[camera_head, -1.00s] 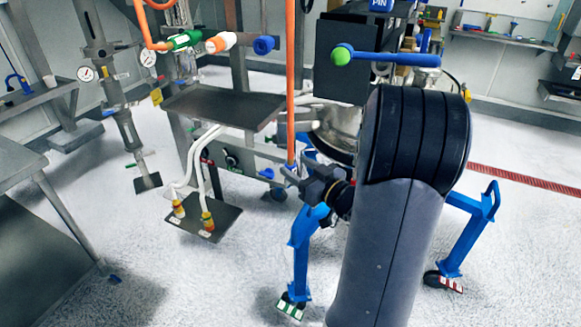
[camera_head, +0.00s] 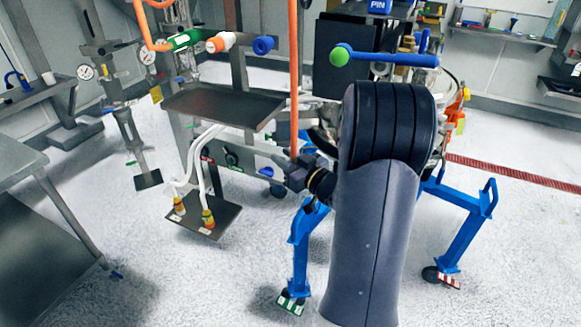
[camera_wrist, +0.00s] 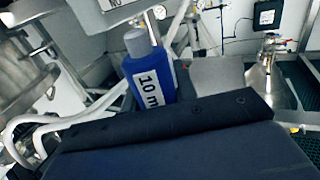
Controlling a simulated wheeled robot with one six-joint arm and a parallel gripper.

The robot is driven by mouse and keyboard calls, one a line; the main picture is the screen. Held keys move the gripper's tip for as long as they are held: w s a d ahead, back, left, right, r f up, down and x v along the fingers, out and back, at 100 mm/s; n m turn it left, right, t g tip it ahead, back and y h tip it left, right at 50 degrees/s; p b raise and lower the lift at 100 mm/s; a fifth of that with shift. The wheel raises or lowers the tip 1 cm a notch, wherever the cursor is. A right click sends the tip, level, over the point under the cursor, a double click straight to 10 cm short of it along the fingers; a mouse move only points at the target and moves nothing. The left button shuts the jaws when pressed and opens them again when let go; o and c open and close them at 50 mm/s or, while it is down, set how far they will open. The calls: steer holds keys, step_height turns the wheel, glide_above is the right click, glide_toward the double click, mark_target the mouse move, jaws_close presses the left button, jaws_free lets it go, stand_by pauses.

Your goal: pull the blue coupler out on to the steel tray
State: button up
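The blue coupler (camera_head: 264,45) is a short blue cylinder at the right end of a row with green and orange-white fittings, above the tray in the head view. The steel tray (camera_head: 222,105) is a dark, flat, empty-looking plate below that row. My gripper (camera_head: 297,174) is dark and small, low and right of the tray, beside the orange vertical pipe, apart from the coupler. Its fingers are not clear. In the wrist view a blue cylinder (camera_wrist: 150,72) with a grey end is marked "10 m"; I cannot tell whether it is the coupler.
The orange vertical pipe (camera_head: 294,75) stands between the tray and my arm. A lower plate (camera_head: 202,222) holds two white hoses. A blue bar with a green knob (camera_head: 340,54) juts out at upper right. Blue legs (camera_head: 300,250) stand on the floor. A bench (camera_head: 30,185) is at left.

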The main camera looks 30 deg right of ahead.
jaws_close()
steer(key=shift+r, duration=0.1)
steer(key=shift+r, duration=0.25)
steer(key=r+b+v, duration=0.1)
steer(key=r+v, duration=0.2)
steer(key=v, duration=1.5)
steer(key=shift+b, duration=0.35)
